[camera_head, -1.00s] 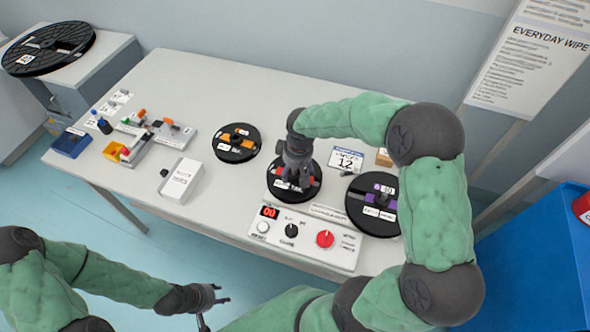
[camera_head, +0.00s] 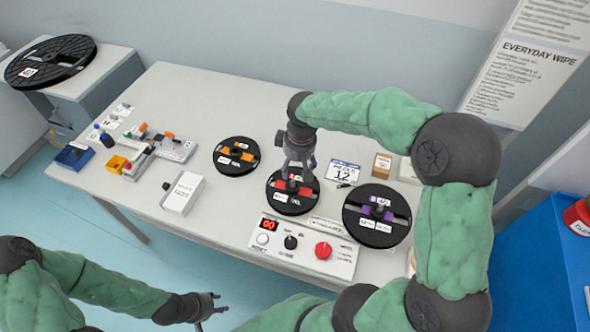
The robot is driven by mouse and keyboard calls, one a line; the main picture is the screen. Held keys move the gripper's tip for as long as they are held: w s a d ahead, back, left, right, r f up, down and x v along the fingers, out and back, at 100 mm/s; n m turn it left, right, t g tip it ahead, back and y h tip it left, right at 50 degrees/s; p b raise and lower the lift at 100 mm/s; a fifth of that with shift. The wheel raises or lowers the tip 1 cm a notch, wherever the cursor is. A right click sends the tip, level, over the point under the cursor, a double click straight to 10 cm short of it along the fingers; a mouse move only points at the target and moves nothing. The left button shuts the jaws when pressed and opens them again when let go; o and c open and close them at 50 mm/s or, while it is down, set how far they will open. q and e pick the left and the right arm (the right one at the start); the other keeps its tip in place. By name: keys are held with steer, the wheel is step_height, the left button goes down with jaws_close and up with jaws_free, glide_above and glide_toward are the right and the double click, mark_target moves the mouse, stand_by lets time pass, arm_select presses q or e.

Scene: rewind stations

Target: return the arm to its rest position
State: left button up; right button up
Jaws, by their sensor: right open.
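My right arm (camera_head: 455,215) arches in from the right over the table (camera_head: 230,100). My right gripper (camera_head: 299,166) is open and points down just above the red-hubbed black reel (camera_head: 290,205). A gap shows between its fingers, with nothing held. The reel lies behind a white control panel (camera_head: 300,247) with a red display and a red knob. My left gripper (camera_head: 217,306) is low in front of the table, over the floor. Its fingers look apart and empty.
An orange-hubbed reel (camera_head: 236,170) lies left of my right gripper and a purple-hubbed reel (camera_head: 376,228) lies right. Behind them are a number 12 card (camera_head: 343,173) and a small brown box (camera_head: 382,165). A white box (camera_head: 183,192) and a splicing fixture (camera_head: 160,145) stand left.

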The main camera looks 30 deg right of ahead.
steer(key=shift+r, duration=0.5)
steer(key=shift+r, duration=0.1)
